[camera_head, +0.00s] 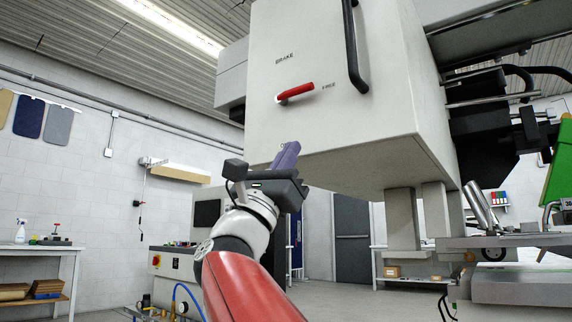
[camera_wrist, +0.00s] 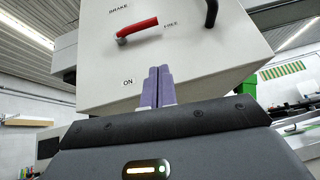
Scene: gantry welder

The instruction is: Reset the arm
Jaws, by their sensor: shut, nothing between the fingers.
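My gripper (camera_head: 287,157) is raised in front of the lower left part of a large white box, its purple fingers together and empty. In the wrist view the shut fingers (camera_wrist: 157,87) point up at the box face, just right of an "ON" label. The white box (camera_head: 352,120) carries a red lever (camera_head: 296,92) between the words "BRAKE" and "FREE", lying nearly level with a slight upward tilt to the right. The lever also shows in the wrist view (camera_wrist: 137,28), above the fingers and apart from them. I cannot tell whether the fingertips touch the box.
A black bar handle (camera_head: 353,50) is on the box to the right of the lever. Dark machine parts (camera_head: 486,125) and a green part (camera_head: 559,170) stand at the right. A workbench (camera_head: 60,252) is at the far left. Open floor shows beneath the box.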

